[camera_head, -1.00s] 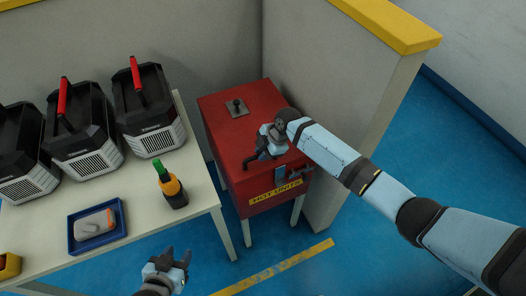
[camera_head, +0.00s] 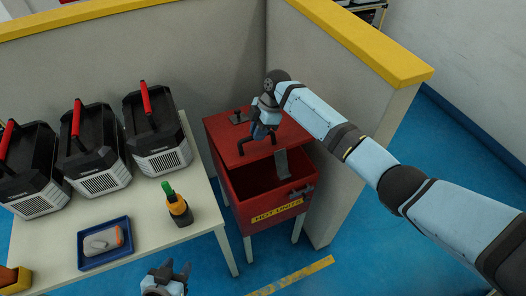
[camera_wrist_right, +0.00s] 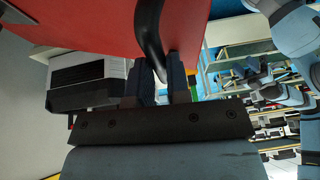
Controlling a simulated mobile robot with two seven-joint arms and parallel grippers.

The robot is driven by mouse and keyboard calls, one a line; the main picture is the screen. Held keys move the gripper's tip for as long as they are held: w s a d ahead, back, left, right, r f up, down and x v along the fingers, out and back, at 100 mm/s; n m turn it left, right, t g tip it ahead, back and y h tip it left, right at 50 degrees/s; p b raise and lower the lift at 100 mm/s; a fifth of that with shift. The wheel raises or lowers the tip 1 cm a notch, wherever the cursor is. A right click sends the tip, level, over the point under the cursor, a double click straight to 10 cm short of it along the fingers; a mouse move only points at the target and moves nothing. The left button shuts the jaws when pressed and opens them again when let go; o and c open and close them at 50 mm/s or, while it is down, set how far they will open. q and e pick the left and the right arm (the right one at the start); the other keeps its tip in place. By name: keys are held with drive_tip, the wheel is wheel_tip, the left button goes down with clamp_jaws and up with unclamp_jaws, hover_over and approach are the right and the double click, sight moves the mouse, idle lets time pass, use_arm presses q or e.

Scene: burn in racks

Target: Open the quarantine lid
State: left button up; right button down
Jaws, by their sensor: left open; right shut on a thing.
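The red quarantine box (camera_head: 263,226) has a yellow "HOT UNITS" label on its front. Its red lid (camera_head: 222,138) is tilted up at the front, and a dark gap shows the inside. A grey hasp plate (camera_head: 282,163) hangs from the lid's front edge. My right gripper (camera_head: 257,134) is shut on the black lid handle (camera_wrist_right: 150,35), which runs between its fingers in the right wrist view, under the red lid surface. My left gripper (camera_head: 170,272) is open and empty at the bottom of the head view, apart from the box.
Grey partition walls (camera_head: 345,150) with yellow tops stand behind and right of the box.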

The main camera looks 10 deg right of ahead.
drive_tip(key=w+a+r+b, duration=0.1)
drive_tip(key=w+r, duration=0.4)
drive_tip(key=r, duration=0.3)
drive_tip(key=shift+w+a, duration=0.35)
drive_tip(key=shift+a, duration=0.05)
drive_tip(key=shift+f, duration=0.1)
drive_tip(key=c, duration=1.4)
unclamp_jaws()
drive_tip(key=o, duration=0.3)
drive_tip(key=shift+w+a+f, duration=0.1)
drive_tip(key=shift+w+f, duration=0.1)
drive_tip(key=b+v, duration=0.2)
drive_tip(key=v, duration=1.1)
drive_tip(key=shift+w+r, duration=0.2)
drive_tip(key=shift+r, duration=0.1)
